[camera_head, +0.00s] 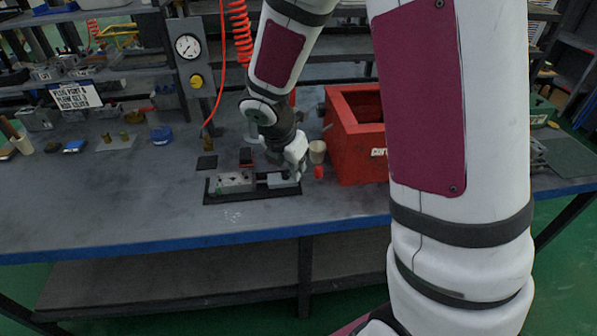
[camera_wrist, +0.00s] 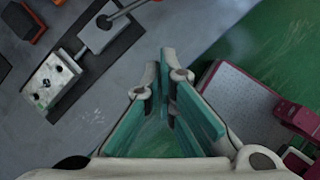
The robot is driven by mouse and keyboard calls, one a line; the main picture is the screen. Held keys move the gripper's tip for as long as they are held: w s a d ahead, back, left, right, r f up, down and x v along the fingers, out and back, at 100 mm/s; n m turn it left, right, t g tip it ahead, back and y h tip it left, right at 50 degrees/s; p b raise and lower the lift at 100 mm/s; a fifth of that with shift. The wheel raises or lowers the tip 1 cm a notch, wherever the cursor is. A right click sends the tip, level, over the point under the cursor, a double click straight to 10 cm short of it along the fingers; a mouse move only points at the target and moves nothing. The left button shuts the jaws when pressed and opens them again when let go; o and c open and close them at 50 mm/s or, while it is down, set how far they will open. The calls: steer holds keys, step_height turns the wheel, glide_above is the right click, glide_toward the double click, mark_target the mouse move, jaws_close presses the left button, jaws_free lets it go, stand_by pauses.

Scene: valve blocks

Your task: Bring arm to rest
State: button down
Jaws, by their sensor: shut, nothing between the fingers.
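My gripper (camera_wrist: 166,88) is shut and empty, its teal finger pads close together in the wrist view. In the head view my gripper (camera_head: 297,160) is above the right end of a black tray (camera_head: 250,197) near the table's front edge. On the tray sit a silver valve block (camera_head: 232,182) at the left and a smaller grey block (camera_head: 283,181) at the right. In the wrist view the valve block (camera_wrist: 50,84) and grey block (camera_wrist: 107,31) lie at upper left, clear of the fingers. A rod reaches the grey block there.
A red bin (camera_head: 357,158) stands to the right of my gripper. A beige cup (camera_head: 317,152) and a small red object (camera_head: 319,172) stand between them. A gauge panel (camera_head: 192,65) rises behind. The table's left front (camera_head: 110,210) is clear.

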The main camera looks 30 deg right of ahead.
stand_by(0.5)
steer(key=s+r+m+t, duration=0.1)
steer(key=s+r+m, duration=0.9)
steer(key=r+m, duration=0.3)
steer(key=s+a+r+m+y, duration=0.2)
steer(key=s+r+m, duration=0.1)
steer(key=s+m, duration=0.2)
steer(key=s+a+r+m+t+y, duration=0.1)
steer(key=s+a+r+m, duration=0.2)
steer(key=s+m, duration=0.2)
steer(key=shift+s+r+m+t+y, duration=0.3)
steer(key=shift+s+r+m+y, duration=0.1)
steer(key=shift+s, duration=1)
